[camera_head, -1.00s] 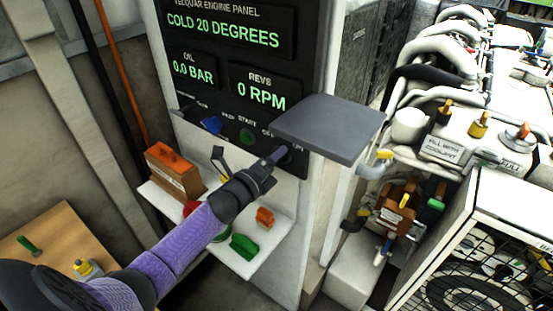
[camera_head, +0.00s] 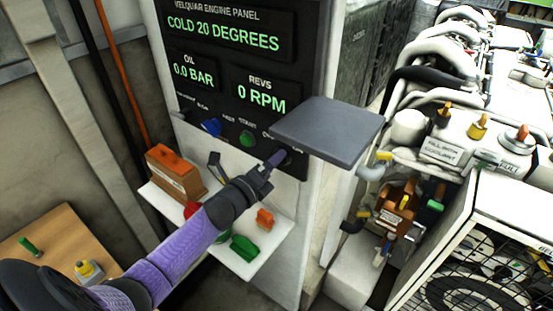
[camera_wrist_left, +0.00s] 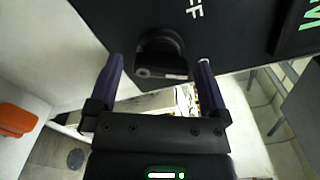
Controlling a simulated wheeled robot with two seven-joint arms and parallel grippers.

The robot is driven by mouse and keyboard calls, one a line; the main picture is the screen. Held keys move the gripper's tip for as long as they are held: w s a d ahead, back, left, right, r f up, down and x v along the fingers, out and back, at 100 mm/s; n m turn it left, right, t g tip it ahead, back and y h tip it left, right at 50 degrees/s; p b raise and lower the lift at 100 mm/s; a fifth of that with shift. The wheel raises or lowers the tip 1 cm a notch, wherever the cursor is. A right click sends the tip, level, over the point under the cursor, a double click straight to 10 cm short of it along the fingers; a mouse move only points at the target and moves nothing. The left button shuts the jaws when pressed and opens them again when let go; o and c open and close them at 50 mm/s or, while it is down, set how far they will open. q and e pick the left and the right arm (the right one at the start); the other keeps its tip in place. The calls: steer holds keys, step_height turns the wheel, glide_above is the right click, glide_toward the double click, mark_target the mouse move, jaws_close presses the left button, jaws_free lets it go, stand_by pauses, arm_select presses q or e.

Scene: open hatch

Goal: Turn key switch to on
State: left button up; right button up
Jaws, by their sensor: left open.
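The dark engine panel (camera_head: 208,100) stands ahead with green readouts, including 0 RPM. Its key switch, a round black knob (camera_wrist_left: 160,52), shows in the left wrist view near white lettering that ends in "FF". My left gripper (camera_wrist_left: 160,62) is open, with one purple finger on each side of the knob; I cannot tell whether they touch it. In the head view my left gripper (camera_head: 275,161) is at the panel's lower right and mostly hides the switch. My right gripper is not in view.
A grey flat plate (camera_head: 325,127) juts out just right of the gripper. A green button (camera_head: 246,139) and blue switch (camera_head: 212,127) sit left on the panel. Below, a white shelf (camera_head: 262,257) holds a brown box (camera_head: 173,177) and coloured pieces. Engine parts stand right.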

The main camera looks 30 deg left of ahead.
arm_select(q)
steer(key=s+p, duration=0.3)
steer(key=s, duration=0.5)
steer(key=shift+a, duration=0.3)
steer(key=shift+a, duration=0.1)
